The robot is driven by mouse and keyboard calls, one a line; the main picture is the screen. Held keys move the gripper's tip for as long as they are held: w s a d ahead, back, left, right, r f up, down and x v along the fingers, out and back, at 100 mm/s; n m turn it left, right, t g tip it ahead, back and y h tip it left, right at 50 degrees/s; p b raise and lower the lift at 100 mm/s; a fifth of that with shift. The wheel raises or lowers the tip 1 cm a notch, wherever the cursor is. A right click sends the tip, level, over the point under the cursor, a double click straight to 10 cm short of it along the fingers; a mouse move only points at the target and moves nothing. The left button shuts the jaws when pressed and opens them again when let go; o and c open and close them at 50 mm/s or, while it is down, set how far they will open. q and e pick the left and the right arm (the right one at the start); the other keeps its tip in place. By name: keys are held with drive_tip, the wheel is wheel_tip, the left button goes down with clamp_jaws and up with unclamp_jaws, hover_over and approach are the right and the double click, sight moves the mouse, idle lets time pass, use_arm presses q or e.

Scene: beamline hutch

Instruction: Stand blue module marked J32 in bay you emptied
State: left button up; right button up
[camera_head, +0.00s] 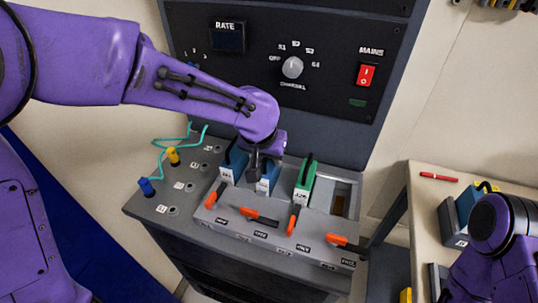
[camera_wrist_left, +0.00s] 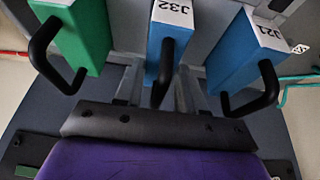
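The blue module J32 (camera_head: 268,178) is upright in the second bay from the left of the module rack (camera_head: 225,220), between the blue module J21 (camera_head: 232,168) and a green module (camera_head: 303,187). In the left wrist view J32 (camera_wrist_left: 172,40) is in the middle, with its black handle towards me. My left gripper (camera_head: 262,165) is at J32; in the left wrist view its fingers (camera_wrist_left: 160,88) are apart on either side of the handle, with gaps showing. How deep J32 sits is hidden. The fourth bay (camera_head: 341,201) is empty. My right gripper is out of view.
Orange levers lie along the rack front; the second (camera_head: 260,217) and fourth (camera_head: 345,243) are turned sideways. Cables with yellow (camera_head: 173,156) and blue plugs lie left. A side table (camera_head: 425,210) at right holds a red pen (camera_head: 439,176) and another blue module (camera_head: 467,203).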

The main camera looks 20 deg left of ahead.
use_arm(q)
drive_tip(key=o, duration=0.4)
drive_tip(key=shift+r, duration=0.25)
drive_tip(key=p+v, duration=0.1)
drive_tip(key=v, duration=0.3)
drive_tip(key=shift+w+r, duration=0.1)
drive_tip(key=shift+w, duration=0.05)
drive_tip(key=p+v, duration=0.5)
drive_tip(key=shift+r+p, duration=0.1)
drive_tip(key=shift+p, duration=0.25)
drive_tip(key=shift+s+r+p, duration=0.25)
drive_tip(key=shift+s+p, duration=0.15)
drive_tip(key=shift+p, duration=0.15)
